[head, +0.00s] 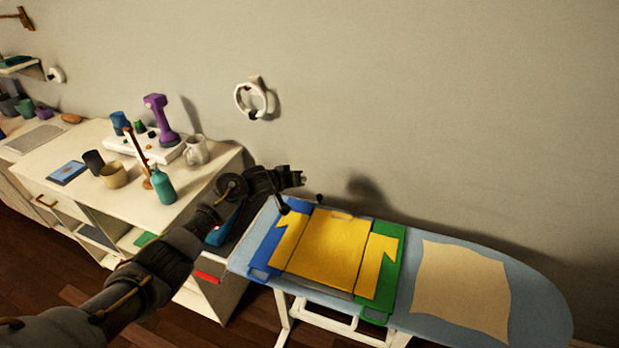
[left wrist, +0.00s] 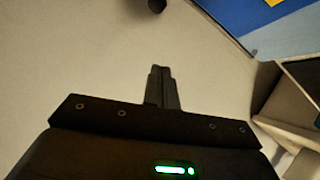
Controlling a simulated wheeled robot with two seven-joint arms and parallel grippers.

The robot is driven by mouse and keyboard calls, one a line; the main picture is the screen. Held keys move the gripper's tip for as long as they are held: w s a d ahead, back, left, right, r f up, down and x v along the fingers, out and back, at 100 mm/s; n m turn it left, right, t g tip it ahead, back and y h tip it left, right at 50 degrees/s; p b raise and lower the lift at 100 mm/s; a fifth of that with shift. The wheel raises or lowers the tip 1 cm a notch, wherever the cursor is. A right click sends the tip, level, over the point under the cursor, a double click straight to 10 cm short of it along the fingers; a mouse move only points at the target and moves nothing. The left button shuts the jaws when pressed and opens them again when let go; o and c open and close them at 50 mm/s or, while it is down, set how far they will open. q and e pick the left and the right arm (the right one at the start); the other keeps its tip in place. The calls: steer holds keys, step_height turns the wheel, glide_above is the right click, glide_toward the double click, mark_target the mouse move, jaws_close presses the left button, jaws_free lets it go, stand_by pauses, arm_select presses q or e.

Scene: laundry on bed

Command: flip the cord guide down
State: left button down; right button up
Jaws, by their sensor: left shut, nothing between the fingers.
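A small dark knob (head: 319,198) stands at the back edge of the ironing board (head: 413,233); it may be the cord guide, but I cannot make out its shape. A dark rounded piece, perhaps the same one, is cut off at the top of the left wrist view (left wrist: 157,5). My left gripper (head: 302,179) is above the board's back left corner, up and left of the knob, and apart from it. Its fingers are together and empty in the left wrist view (left wrist: 161,72). A dark stick-like piece (head: 282,205) shows just below my gripper. My right gripper is out of view.
A folded yellow garment (head: 326,243) lies on a blue and green folding board, with a beige cloth (head: 463,287) to the right. A white cabinet (head: 190,215) with mugs and bottles stands left. A white ring (head: 251,98) hangs on the wall.

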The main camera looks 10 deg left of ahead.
arm_select(q)
steer(key=s+a+r+p, duration=0.1)
steer(key=s+r+p, duration=0.3)
steer(key=s+r, duration=0.4)
steer(key=shift+s+a+r, duration=0.15)
steer(key=shift+a+r, duration=0.15)
steer(key=shift+r, duration=0.6)
